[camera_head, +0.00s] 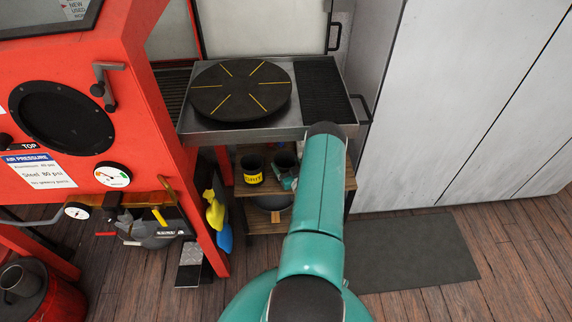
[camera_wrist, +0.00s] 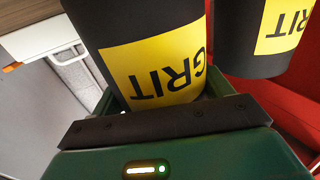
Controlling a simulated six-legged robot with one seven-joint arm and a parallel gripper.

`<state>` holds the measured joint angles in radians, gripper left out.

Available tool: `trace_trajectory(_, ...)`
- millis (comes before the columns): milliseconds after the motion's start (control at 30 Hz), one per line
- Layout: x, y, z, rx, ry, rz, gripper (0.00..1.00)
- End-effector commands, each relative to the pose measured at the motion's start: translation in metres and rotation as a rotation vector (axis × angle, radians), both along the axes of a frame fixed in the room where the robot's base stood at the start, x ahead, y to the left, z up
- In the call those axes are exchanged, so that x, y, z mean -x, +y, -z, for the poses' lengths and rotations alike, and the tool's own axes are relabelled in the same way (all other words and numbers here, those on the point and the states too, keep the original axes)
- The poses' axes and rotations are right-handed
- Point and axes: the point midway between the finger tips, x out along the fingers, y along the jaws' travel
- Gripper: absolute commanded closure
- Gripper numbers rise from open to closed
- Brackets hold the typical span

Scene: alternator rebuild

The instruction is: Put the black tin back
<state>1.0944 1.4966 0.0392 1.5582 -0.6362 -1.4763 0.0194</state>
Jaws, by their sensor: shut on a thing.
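A black tin (camera_wrist: 130,25) with a yellow GRIT label fills the middle of the wrist view, between the green fingers of my gripper (camera_wrist: 165,92). My gripper is shut on it. In the head view my gripper (camera_head: 289,181) is at the wooden shelf under the steel bench, and the held tin (camera_head: 284,159) shows just beyond it, partly covered. I cannot tell whether its base touches the shelf. A second black tin (camera_head: 252,168) with a yellow label stands to its left on the shelf. It also shows at the right of the wrist view (camera_wrist: 240,45), close beside the held tin.
The steel bench (camera_head: 238,131) with a round black turntable (camera_head: 240,92) overhangs the shelf (camera_head: 241,190). A lower shelf holds a dark rounded thing (camera_head: 270,201). The red blasting cabinet (camera_head: 150,70) stands close at left. A grey mat (camera_head: 420,250) lies on open floor at right.

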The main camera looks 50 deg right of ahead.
Motion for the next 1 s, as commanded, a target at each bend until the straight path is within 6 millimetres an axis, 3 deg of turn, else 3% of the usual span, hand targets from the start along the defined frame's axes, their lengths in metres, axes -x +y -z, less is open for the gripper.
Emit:
trace_trajectory(67,0.000,0.000,0.003,0.000,0.000,0.000,0.81)
trace_trajectory(100,0.000,0.000,0.003,0.000,0.000,0.000,0.18)
trace_trajectory(200,0.000,0.000,0.003,0.000,0.000,0.000,0.00)
trace_trajectory(567,0.005,0.002,0.000,0.000,0.001,0.001,0.00)
trace_trajectory(1000,0.083,0.041,0.000,-0.004,0.003,0.001,0.00)
